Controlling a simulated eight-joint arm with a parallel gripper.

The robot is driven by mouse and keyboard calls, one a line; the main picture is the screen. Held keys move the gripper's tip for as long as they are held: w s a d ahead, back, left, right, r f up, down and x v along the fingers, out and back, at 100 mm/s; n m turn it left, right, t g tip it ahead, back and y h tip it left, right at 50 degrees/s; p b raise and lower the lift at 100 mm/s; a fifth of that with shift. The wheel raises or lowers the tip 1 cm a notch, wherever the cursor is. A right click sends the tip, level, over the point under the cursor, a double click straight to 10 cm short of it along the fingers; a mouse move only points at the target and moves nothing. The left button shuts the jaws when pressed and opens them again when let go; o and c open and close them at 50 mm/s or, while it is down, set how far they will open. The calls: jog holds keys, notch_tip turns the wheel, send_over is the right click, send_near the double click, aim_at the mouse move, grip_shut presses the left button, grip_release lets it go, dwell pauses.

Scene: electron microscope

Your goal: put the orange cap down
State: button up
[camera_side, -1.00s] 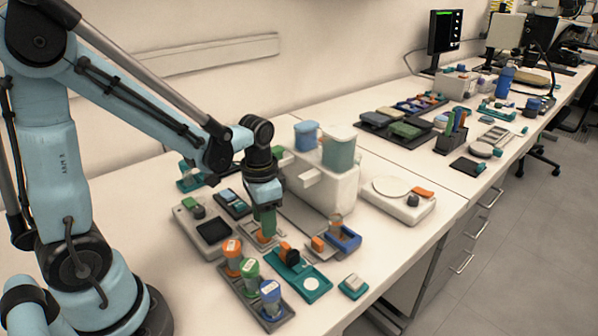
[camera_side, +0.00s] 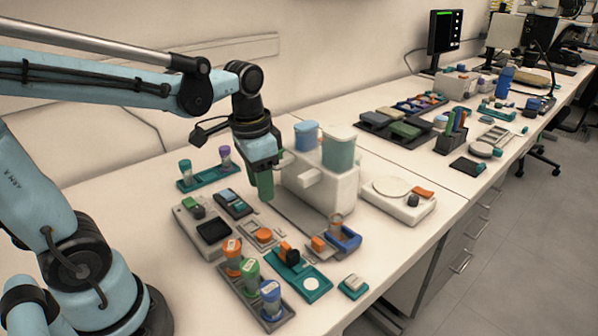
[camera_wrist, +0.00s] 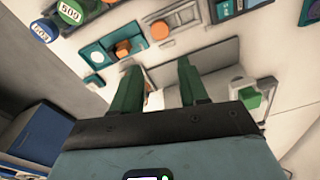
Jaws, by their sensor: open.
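The orange cap (camera_side: 264,235) lies in a small grey tray (camera_side: 251,228) near the middle of the bench. In the wrist view it is a round orange disc (camera_wrist: 160,30) on the grey tray (camera_wrist: 178,17), beyond my fingertips. My gripper (camera_side: 265,196) is above and a little behind the tray, clear of the cap. Its green fingers (camera_wrist: 158,72) are spread in the wrist view, and no held object shows between them.
A rack with orange, green and blue capped vials (camera_side: 251,278) stands in front. A teal tray (camera_side: 314,281) and a blue holder (camera_side: 349,239) lie to the right. A white machine with two canisters (camera_side: 330,185) stands close to my gripper's right.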

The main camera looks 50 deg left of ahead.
jog(key=shift+s+d+r+n+t, duration=0.1)
jog(key=shift+s+d+n+t, duration=0.3)
jog(key=shift+t, duration=0.65)
jog(key=shift+s+d+r+n+t, duration=0.15)
jog(key=shift+d+n+t, duration=0.35)
jog(key=shift+t, duration=0.5)
jog(key=shift+s+d+n+t, duration=0.4)
jog(key=shift+d+t, duration=0.15)
jog(key=shift+t, duration=0.5)
